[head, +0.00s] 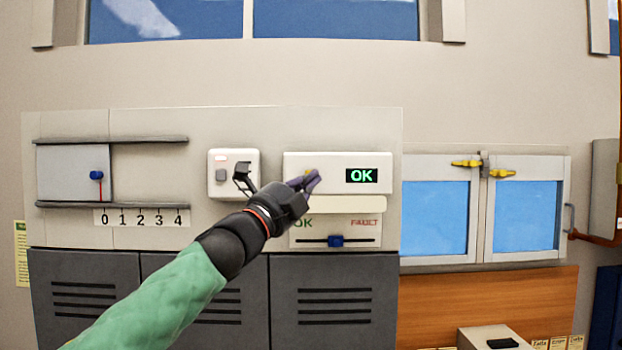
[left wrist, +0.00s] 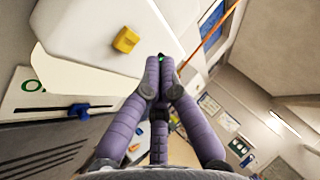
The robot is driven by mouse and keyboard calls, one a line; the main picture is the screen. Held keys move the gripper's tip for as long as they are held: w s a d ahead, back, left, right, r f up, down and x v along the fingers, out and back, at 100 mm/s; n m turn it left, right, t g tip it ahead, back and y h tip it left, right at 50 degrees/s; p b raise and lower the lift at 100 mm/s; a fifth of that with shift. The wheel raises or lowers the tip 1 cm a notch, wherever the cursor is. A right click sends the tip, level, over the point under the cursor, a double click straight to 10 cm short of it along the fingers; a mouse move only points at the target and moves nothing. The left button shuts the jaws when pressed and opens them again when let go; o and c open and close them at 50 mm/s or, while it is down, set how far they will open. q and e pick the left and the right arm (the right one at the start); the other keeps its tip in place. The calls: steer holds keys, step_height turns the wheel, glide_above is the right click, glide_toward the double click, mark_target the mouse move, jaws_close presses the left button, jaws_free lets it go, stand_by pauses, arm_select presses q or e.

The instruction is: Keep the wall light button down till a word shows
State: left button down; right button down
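A white wall box (head: 330,161) has a dark display (head: 361,175) that reads "OK" in green. A yellow button (left wrist: 125,40) sits on the box's face in the left wrist view; a sliver of it (head: 308,171) shows beside my fingers in the head view. My left gripper (head: 312,181) is in front of the box, near the button. In the left wrist view its purple fingers (left wrist: 160,62) are together with nothing between them, and the button stands out beside them, apart from the tips. My right gripper is not in view.
A smaller white box (head: 222,192) with a grey button and a lit lamp is left of my gripper. Below the display are a pale ledge (head: 345,204) and a blue slider (head: 336,240) between "OK" and "FAULT". A sliding panel (head: 65,174) is far left; blue-paned windows (head: 435,220) are right.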

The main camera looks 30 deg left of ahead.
arm_select(q)
steer(key=shift+s+d, duration=0.45)
steer(key=shift+s, duration=0.3)
steer(key=shift+s+d, duration=0.45)
steer(key=shift+s, duration=0.25)
